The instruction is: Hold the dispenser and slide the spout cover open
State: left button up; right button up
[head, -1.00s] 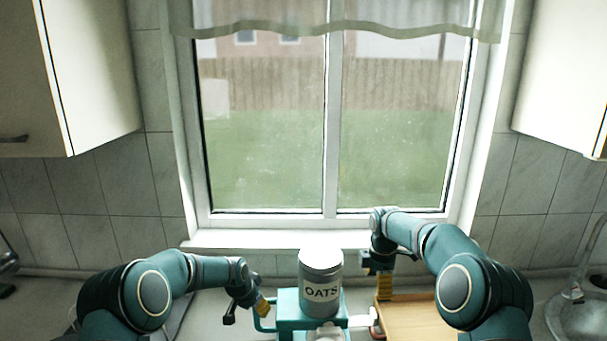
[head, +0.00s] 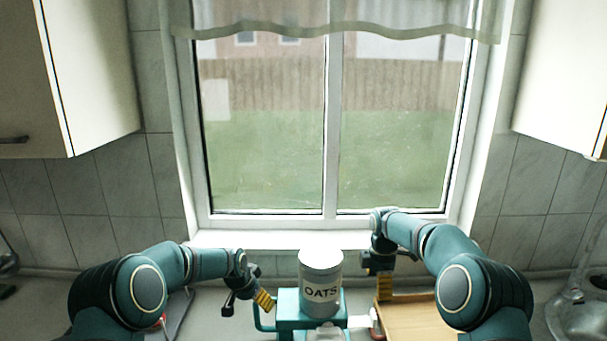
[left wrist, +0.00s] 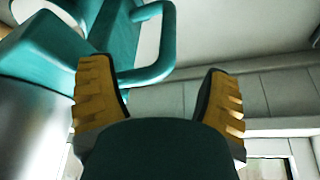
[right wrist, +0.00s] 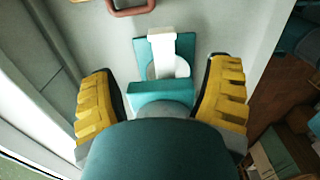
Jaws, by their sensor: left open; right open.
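The dispenser is a grey canister (head: 320,292) marked OATS on a teal stand (head: 288,302), upright on the counter. A teal loop handle (head: 258,322) sticks out on its left; it also shows in the left wrist view (left wrist: 155,72). A white tab (head: 360,321), seemingly the spout cover, sticks out on the right; it also shows in the right wrist view (right wrist: 162,45). My left gripper (head: 264,299) is open and empty beside the handle. My right gripper (head: 384,286) is open and empty, right of the canister, apart from the tab. The spout opening is hidden in the head view.
A wooden tray (head: 408,318) with a reddish handle lies right of the stand. The window sill (head: 280,239) and tiled wall are close behind. A sink (head: 575,315) is at far right.

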pick_arm(q)
jog(key=w+d+v, duration=0.1)
jog(key=v, duration=1.6)
jog(key=shift+w+r, duration=0.3)
jog(key=shift+r, duration=0.35)
jog(key=shift+s+f, duration=0.1)
